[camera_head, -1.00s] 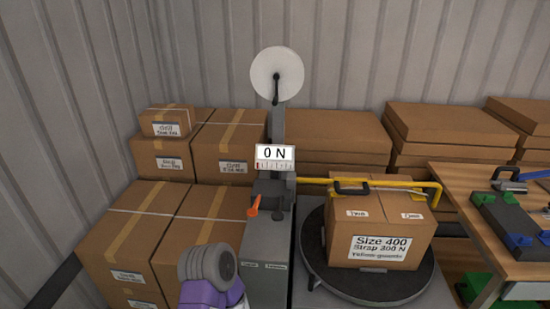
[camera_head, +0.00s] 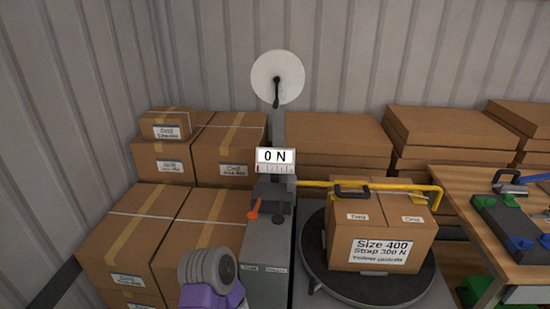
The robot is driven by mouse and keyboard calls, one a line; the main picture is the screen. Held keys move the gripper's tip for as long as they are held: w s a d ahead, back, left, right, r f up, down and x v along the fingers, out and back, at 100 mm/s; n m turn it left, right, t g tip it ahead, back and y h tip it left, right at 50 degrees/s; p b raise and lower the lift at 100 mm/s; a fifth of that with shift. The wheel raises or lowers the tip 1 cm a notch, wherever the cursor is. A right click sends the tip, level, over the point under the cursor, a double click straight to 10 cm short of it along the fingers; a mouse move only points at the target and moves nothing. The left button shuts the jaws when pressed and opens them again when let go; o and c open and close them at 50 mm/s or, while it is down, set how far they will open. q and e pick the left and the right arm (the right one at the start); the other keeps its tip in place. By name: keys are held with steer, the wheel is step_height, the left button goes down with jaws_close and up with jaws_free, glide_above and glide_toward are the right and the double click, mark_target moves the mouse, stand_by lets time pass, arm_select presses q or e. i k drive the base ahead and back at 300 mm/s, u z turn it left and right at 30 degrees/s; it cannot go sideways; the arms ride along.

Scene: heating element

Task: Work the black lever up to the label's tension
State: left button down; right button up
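The grey strapping machine (camera_head: 267,265) stands in the middle. Its display (camera_head: 275,156) reads 0 N above a scale. An orange lever (camera_head: 254,210) sticks out at its front left, and a small dark lever (camera_head: 278,216) sits just right of it. The cardboard box (camera_head: 340,237) on the black turntable (camera_head: 425,285) has a label (camera_head: 383,251) reading "Size 400, Strap 300 N"; its last line is blurred, apparently yellow guards. A purple and grey part of my arm shows at the bottom, left of the machine. Neither gripper's fingers are visible.
A yellow bar (camera_head: 395,185) runs from the machine over the box, near a black piece (camera_head: 352,190) on its top. A white reel (camera_head: 277,76) tops the machine. Stacked cartons (camera_head: 130,235) crowd the left. A wooden table (camera_head: 510,268) with tools stands right.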

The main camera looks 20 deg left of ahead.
mark_target(277, 219)
steer(key=z, duration=3.35)
steer(key=k, duration=1.25)
steer(key=u, duration=2.25)
